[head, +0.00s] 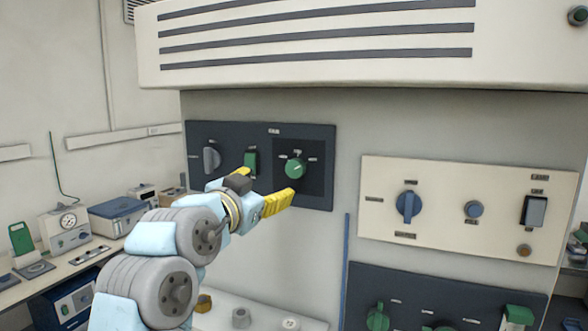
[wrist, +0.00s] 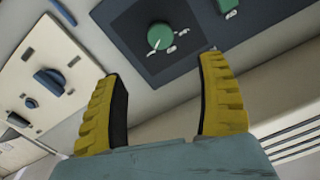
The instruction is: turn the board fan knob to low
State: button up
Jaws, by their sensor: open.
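A round green knob (head: 295,169) sits on a darker square plate at the right of the dark upper panel (head: 228,140). Small pale labels surround it, too small to read. In the wrist view the green knob (wrist: 160,37) has a pale pointer line and lies ahead of the fingertips, between their lines. My gripper (head: 264,182) is open with two yellow fingers, just left of and below the knob in the head view. In the wrist view my gripper (wrist: 161,68) has nothing between its fingers, and a gap shows before the knob.
A grey knob (head: 211,158) and a green switch (head: 251,161) share the dark panel. A cream panel (head: 450,235) at right carries a blue knob (head: 408,206), a blue button and a dark rocker switch. A vented hood (head: 330,60) overhangs above. A bench with instruments stands at left.

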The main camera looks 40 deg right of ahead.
aim_at(293, 169)
jog(key=p+x, duration=0.2)
jog(key=x, duration=1)
jog(key=shift+s+r, duration=0.1)
jog(key=shift+r, duration=0.05)
jog(key=shift+p+x, duration=0.35)
jog(key=shift+x, duration=0.65)
jog(key=c, duration=1.2)
